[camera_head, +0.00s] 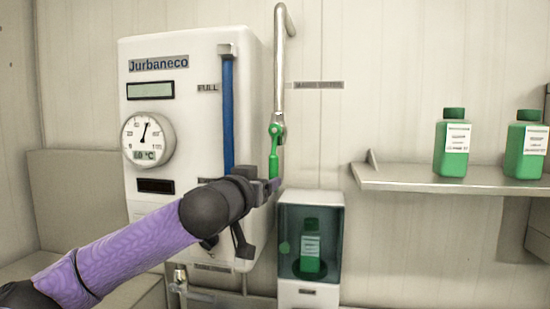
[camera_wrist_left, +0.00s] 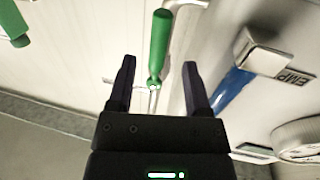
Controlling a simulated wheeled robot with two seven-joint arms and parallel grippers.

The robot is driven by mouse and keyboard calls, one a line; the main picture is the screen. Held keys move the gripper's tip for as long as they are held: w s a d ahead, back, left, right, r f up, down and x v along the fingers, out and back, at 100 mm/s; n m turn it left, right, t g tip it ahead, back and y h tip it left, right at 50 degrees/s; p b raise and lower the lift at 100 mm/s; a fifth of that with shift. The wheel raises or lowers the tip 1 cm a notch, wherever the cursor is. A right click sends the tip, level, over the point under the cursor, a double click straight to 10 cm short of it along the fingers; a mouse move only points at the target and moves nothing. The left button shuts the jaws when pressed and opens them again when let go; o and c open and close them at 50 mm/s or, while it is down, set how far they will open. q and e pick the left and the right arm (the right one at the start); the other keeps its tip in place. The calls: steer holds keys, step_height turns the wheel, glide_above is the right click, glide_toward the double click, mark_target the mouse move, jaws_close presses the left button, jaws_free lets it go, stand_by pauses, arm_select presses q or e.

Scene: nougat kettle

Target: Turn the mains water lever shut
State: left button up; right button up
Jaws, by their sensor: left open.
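The mains water lever (camera_head: 274,150) is green and hangs straight down from its valve on the metal pipe (camera_head: 279,70), in line with the pipe. My left gripper (camera_head: 274,184) is at the lever's lower end in the head view, partly hidden by my own wrist. In the left wrist view, the lever's green handle (camera_wrist_left: 160,45) lies between the two open fingers (camera_wrist_left: 158,70). I see a gap on either side of it, so the fingers do not look closed on it. My right gripper is in neither view.
The white Jurbaneco kettle unit (camera_head: 205,110) with a blue level strip (camera_head: 228,110) stands left of the pipe. A cabinet (camera_head: 311,294) holding a green bottle (camera_head: 310,252) is below right. A shelf (camera_head: 400,183) with two green bottles (camera_head: 452,160) is at right.

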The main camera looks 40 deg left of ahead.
mark_target(271, 177)
arm_select(q)
steer(key=p+x, duration=0.2)
steer(key=x, duration=0.3)
steer(key=shift+w+a+p, duration=0.1)
steer(key=shift+w+p, duration=0.15)
steer(key=shift+p, duration=0.15)
steer(key=shift+w+f, duration=0.1)
steer(key=shift+w, duration=0.15)
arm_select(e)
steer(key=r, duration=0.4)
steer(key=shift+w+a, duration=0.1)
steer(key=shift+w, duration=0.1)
arm_select(q)
jaws_close()
